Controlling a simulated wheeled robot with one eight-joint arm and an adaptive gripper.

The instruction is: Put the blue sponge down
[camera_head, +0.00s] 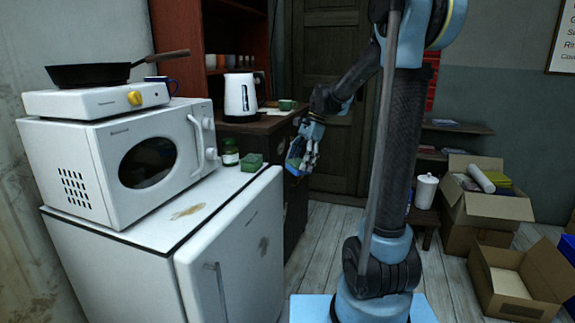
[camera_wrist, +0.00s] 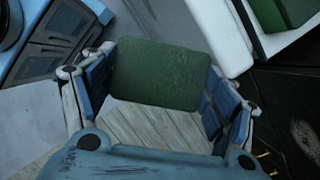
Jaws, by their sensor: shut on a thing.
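My gripper (camera_head: 302,155) hangs in the air to the right of the white fridge. It is shut on a sponge, whose wide dark green face (camera_wrist: 160,74) fills the gap between the blue-padded fingers in the wrist view. In the head view a small blue part of the held sponge (camera_head: 292,171) shows at the fingertips, and the rest is hidden by the fingers. Another green sponge (camera_head: 250,162) lies on the fridge top near its back right corner. A green block (camera_wrist: 286,12) also shows at the upper right of the wrist view.
The fridge top (camera_head: 215,194) has a brown stain and free room in front of a green-lidded jar (camera_head: 230,153). A microwave (camera_head: 128,160) fills its left part. A dark counter (camera_head: 262,124) with a kettle (camera_head: 240,96) stands behind. Cardboard boxes (camera_head: 485,222) stand at right.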

